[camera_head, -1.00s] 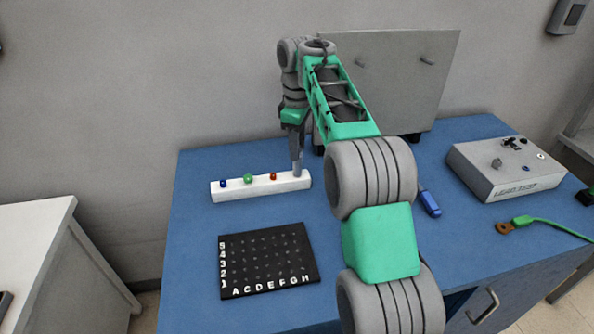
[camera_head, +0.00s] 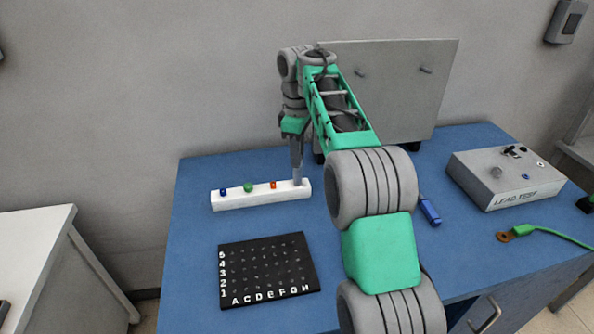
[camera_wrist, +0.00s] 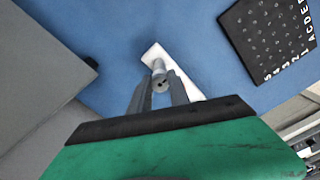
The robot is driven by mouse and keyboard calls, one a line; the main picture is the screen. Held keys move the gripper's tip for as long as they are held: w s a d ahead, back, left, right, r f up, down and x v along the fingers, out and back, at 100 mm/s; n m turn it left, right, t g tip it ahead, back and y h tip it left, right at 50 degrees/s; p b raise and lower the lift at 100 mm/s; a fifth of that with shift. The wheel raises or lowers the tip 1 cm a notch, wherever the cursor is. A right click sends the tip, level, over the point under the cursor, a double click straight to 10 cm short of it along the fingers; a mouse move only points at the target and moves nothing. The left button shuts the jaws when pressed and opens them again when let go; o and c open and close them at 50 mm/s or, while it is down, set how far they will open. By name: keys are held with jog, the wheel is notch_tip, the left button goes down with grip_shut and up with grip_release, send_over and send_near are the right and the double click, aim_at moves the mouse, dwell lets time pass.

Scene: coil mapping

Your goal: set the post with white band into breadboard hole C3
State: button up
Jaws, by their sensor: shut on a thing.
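My gripper (camera_head: 298,181) is at the right end of the white rack (camera_head: 240,198), pointing down. In the wrist view my gripper (camera_wrist: 160,90) is shut on a grey, round post (camera_wrist: 159,72) standing at the rack's end. I cannot make out the colour of its band, and the fingers hide it in the head view. The black breadboard (camera_head: 228,284) lies flat in front of the rack, lettered along its front edge and numbered on its left. Its holes look empty. It also shows at the upper right of the wrist view (camera_wrist: 262,35).
Posts with blue (camera_head: 223,191), green (camera_head: 248,187) and orange (camera_head: 273,185) tops stand in the rack. A grey upright panel (camera_head: 400,90) is behind my arm. A blue tool (camera_head: 429,211), a grey test box (camera_head: 500,178) and a green lead (camera_head: 523,230) lie to the right.

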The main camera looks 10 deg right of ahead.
grip_shut()
jog(key=shift+r, duration=0.25)
jog(key=shift+r+p, duration=0.85)
jog(key=shift+p, duration=0.25)
jog(key=shift+r, duration=0.15)
notch_tip(320, 180, up, 4)
jog(key=p, duration=0.4)
jog(key=shift+f, duration=0.25)
